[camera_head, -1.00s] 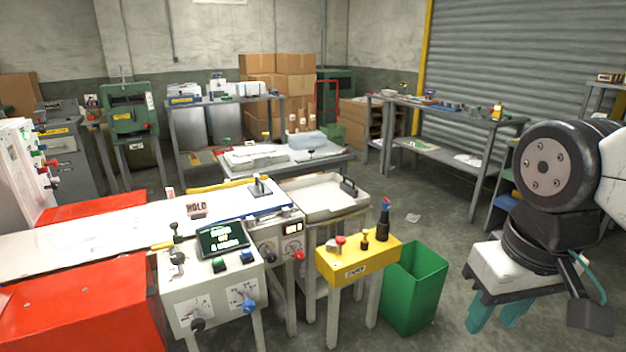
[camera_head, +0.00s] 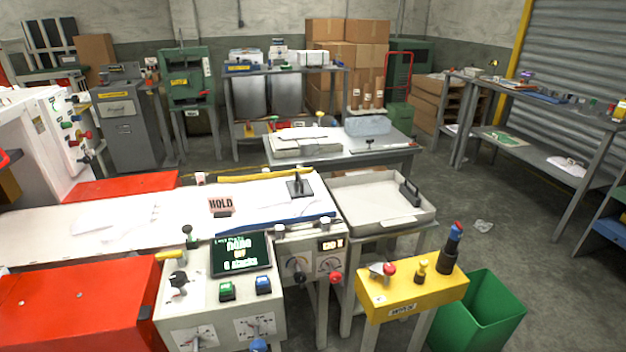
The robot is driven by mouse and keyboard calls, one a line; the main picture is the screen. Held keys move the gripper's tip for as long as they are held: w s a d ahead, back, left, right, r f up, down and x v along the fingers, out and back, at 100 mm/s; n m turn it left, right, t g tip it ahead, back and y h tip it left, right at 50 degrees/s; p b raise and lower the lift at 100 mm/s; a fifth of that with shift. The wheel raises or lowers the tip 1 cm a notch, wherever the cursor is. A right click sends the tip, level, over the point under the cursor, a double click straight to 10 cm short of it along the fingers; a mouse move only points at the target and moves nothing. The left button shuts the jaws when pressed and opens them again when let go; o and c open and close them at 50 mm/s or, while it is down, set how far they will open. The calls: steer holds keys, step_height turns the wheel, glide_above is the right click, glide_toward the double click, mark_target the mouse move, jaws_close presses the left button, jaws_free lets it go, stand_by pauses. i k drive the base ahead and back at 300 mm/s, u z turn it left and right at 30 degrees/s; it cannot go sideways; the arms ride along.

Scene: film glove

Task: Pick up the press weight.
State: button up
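A dark flat block with an upright handle (camera_head: 299,187) stands on the right end of the white work surface; it looks like a press weight, but I cannot be sure. A black handle-shaped piece (camera_head: 410,193) is at the right end of the shallow pale tray (camera_head: 362,215), and I cannot tell whether it is loose or part of the tray. My gripper is out of view, so its distance to either thing does not show.
A control box with a screen (camera_head: 240,254) and a yellow button stand (camera_head: 412,296) are in front. A green bin (camera_head: 478,312) is at the lower right. A red panel (camera_head: 80,305) fills the lower left. A grey table (camera_head: 385,158) stands behind. Open floor lies right of the tray.

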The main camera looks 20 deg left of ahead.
mark_target(299, 188)
steer(key=u, duration=0.25)
steer(key=i, duration=0.7)
steer(key=u, duration=1.05)
steer(key=i, duration=0.45)
steer(key=u, duration=0.4)
